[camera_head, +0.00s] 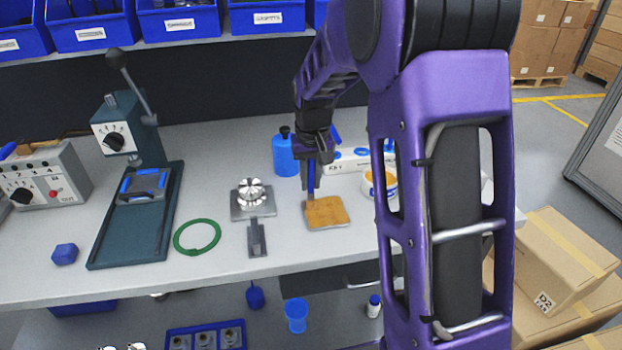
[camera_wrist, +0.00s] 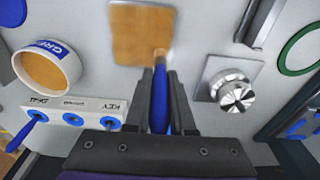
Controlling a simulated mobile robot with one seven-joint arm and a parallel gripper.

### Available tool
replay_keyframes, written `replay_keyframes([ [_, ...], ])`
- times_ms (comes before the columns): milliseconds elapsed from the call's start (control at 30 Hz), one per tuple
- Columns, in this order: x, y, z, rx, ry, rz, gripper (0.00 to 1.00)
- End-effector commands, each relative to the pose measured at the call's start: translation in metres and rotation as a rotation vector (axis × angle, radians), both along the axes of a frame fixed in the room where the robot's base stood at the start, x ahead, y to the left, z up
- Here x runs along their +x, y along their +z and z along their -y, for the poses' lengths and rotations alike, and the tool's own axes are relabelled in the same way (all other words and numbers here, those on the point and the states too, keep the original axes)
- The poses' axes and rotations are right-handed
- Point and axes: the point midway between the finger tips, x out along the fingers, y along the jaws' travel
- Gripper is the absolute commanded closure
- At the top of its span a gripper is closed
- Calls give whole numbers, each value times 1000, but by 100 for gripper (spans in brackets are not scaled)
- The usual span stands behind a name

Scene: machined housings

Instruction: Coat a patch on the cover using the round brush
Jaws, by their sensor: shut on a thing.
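My gripper (camera_head: 313,160) is shut on the blue handle of the round brush (camera_head: 311,181). In the wrist view the brush handle (camera_wrist: 160,98) lies between the gripper fingers (camera_wrist: 160,76), with its pale bristle end pointing away from them. A flat, orange-brown square plate (camera_head: 328,212), probably the cover, lies on the bench; it also shows in the wrist view (camera_wrist: 140,35). The brush tip is at the plate's near edge in the wrist view; I cannot tell whether it touches. A white tub (camera_wrist: 47,62) with amber contents and a blue label beginning "GRE" stands beside the plate.
A grey plate with a shiny round part (camera_head: 251,193), a green ring (camera_head: 197,237) and a blue bottle (camera_head: 285,153) stand nearby. A dark green press (camera_head: 135,215) is at left.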

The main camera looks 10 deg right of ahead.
Motion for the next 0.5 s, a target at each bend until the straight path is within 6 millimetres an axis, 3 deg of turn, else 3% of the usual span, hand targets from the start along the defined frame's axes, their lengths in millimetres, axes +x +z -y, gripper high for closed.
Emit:
replay_keyframes([
  [267,21,0,0,0,0,0,100],
  [500,13,-2,0,0,0,0,100],
])
